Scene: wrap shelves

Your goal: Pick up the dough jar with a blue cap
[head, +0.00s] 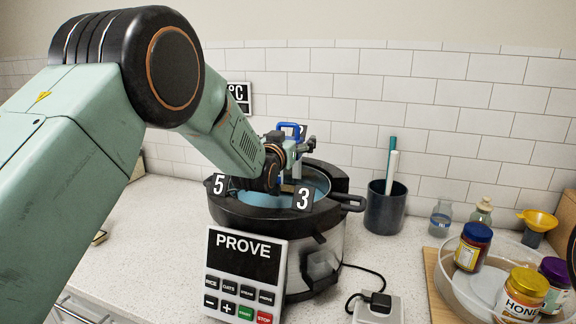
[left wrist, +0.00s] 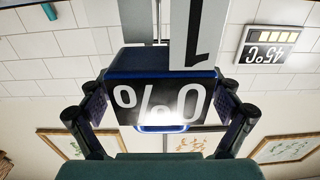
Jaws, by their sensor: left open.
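In the head view my left gripper (head: 296,150) is over the far part of the water-filled pot (head: 225,216). A bright blue piece (head: 291,128), likely the jar's blue cap, shows just above and behind it. In the left wrist view, a dark blue piece with a black "0%" label (left wrist: 160,103) sits between the spread fingers of the left gripper (left wrist: 165,108). The fingers stand at its two sides, open; I cannot tell whether they touch it. The jar's body is mostly hidden by my arm and gripper. The right gripper is not in view.
A panel reading PROVE (head: 245,258) leans at the pot's front. Tags 5 (head: 219,184) and 3 (head: 303,198) sit at its rim. A dark cup (head: 385,210) stands right of the pot. A clear tray (head: 452,290) at right holds several jars, including a dark-blue-lidded one (head: 473,247).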

